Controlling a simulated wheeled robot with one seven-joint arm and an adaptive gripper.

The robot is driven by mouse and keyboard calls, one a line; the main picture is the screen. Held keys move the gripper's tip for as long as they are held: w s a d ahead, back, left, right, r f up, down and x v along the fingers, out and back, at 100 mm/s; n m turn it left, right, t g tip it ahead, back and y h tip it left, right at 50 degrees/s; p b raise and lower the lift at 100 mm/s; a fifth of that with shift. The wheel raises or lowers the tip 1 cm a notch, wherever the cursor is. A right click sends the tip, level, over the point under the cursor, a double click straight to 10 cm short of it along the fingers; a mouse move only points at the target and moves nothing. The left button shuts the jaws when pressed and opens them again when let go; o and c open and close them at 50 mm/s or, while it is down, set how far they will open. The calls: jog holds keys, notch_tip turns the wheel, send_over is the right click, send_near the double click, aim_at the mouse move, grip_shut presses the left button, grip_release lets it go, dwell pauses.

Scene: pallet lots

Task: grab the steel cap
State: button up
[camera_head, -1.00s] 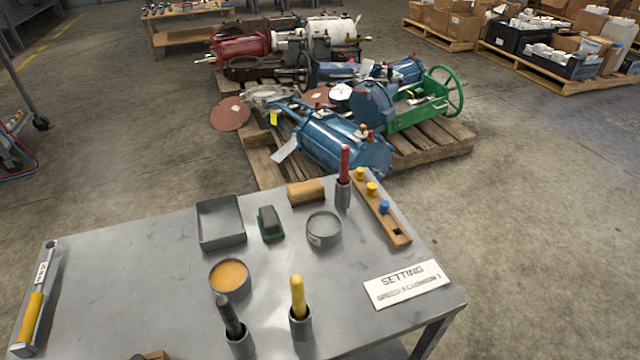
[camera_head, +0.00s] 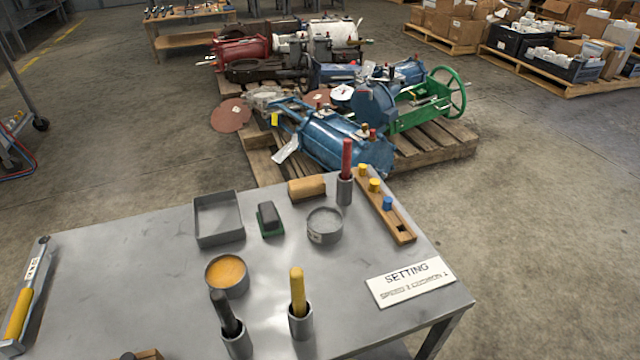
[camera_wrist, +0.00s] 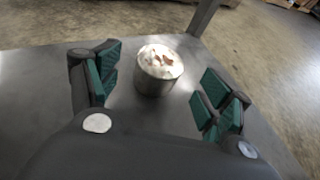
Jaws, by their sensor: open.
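A short, round, shiny steel piece (camera_wrist: 159,69), which looks like the steel cap, stands on a grey metal surface in the wrist view. Its top is pale with brownish marks or reflections. My gripper (camera_wrist: 160,92) is open, with one green-padded finger to the left of the piece and one to the right. Both fingers appear apart from it, and nothing is held. My gripper does not show in the head view, and I cannot pick out this piece there for sure.
The grey table (camera_head: 130,270) holds a tin with orange contents (camera_head: 227,275), a grey round tin (camera_head: 325,226), a square tray (camera_head: 218,218), upright handles in cups, a wooden peg strip (camera_head: 386,210) and a SETTING sign (camera_head: 410,281). Pallets stand beyond.

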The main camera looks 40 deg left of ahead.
jog(key=b+x, duration=0.1)
jog(key=x, duration=0.2)
jog(key=shift+f+b, duration=0.35)
jog(key=shift+b, duration=0.05)
jog(key=shift+w+a, duration=0.15)
jog(key=shift+w, duration=0.15)
jog(key=shift+c, duration=0.2)
jog(key=c, duration=1.2)
jog(key=shift+r, duration=0.1)
